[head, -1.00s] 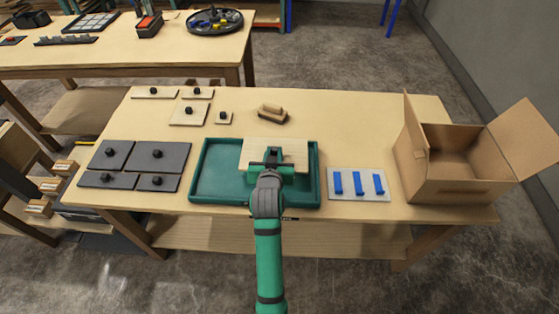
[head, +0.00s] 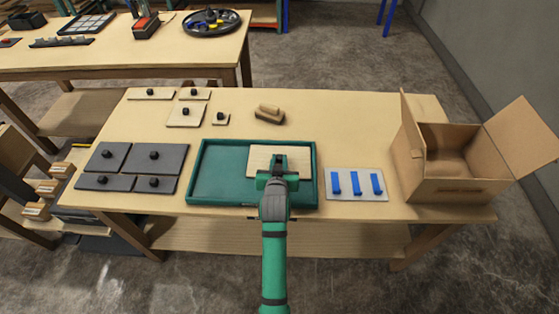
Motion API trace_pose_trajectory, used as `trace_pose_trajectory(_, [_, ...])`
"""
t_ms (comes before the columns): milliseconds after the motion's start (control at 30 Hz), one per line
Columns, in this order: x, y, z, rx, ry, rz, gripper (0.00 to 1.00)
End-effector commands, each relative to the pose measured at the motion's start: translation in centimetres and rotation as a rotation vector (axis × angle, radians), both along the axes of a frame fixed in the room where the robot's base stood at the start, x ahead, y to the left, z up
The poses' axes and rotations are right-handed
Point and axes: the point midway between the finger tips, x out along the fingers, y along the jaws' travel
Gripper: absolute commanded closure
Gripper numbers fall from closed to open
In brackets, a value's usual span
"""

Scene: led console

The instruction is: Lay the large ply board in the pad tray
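The large ply board (head: 261,152) is a pale rectangle over the right part of the green pad tray (head: 216,194). It lies within the tray's outline, close to the right wall. I cannot tell whether it touches the tray floor or hangs just above it. My gripper (head: 279,162) is over the board's middle right part and appears shut on it. The board's knob and the fingertips' contact are hidden by the gripper. The left part of the tray is empty.
Several grey boards with black knobs (head: 155,157) lie left of the tray. Smaller ply boards (head: 184,118) and a brown block (head: 269,114) lie behind it. A white plate with blue strips (head: 355,190) and an open cardboard box (head: 452,175) stand right.

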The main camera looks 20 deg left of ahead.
Motion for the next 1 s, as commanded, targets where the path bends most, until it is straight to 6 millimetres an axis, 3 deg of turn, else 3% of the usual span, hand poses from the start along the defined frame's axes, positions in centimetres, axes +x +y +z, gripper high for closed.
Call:
trace_pose_trajectory(33, [-0.1, 0.3, 0.0, -0.001, 0.001, 0.004, 0.69])
trace_pose_trajectory(67, [-0.1, 0.4, 0.0, 0.000, 0.001, 0.005, 0.62])
trace_pose_trajectory(600, [0.0, -0.1, 0.3, 0.000, -0.001, -0.002, 0.62])
trace_pose_trajectory(767, [-1.6, -0.6, 0.9, 0.000, 0.001, -0.002, 0.62])
trace_pose_trajectory(1000, [-5.9, -1.7, 2.7, 0.000, 0.001, -0.001, 0.62])
